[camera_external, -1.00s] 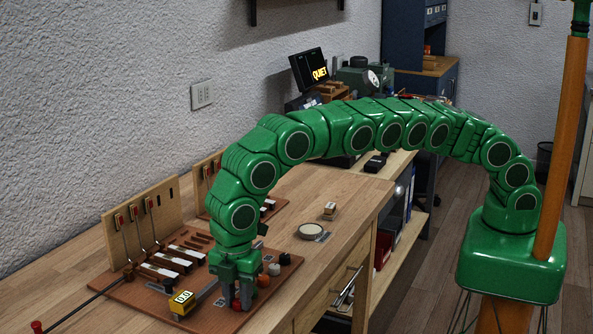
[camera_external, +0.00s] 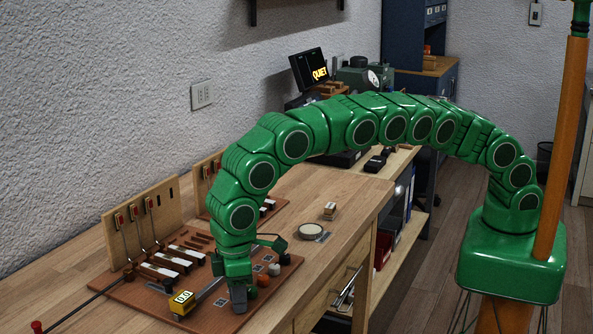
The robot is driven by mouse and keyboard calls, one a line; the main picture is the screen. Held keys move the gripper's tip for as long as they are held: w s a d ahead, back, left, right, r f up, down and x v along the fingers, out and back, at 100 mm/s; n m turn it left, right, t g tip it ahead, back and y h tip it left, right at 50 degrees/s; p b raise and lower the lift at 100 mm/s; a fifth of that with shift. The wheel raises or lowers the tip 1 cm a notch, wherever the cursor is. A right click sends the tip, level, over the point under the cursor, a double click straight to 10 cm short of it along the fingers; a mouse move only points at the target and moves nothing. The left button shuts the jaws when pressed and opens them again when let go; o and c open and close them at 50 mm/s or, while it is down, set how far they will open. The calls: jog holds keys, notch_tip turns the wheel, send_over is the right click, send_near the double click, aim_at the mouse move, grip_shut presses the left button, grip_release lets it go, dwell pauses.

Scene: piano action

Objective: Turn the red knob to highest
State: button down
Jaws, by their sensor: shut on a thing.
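My gripper (camera_external: 240,298) points down at the front of the brown board (camera_external: 215,318). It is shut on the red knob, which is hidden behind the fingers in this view. The knob's pointer and setting cannot be seen. A yellow box with a small display (camera_external: 183,302) stands just left of the gripper; its digits look like 0.0.
An orange knob (camera_external: 264,280), a white knob (camera_external: 274,269) and a black knob (camera_external: 284,259) stand close to the right of my gripper. Piano-key levers (camera_external: 172,262) and an upright wooden panel (camera_external: 142,222) are behind. A round dish (camera_external: 310,231) lies farther right.

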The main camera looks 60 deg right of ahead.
jog(key=m, duration=0.4)
jog(key=shift+m, duration=2.1)
jog(key=c, duration=1.2)
grip_release()
jog(key=shift+o, duration=0.2)
jog(key=shift+r, duration=3.95)
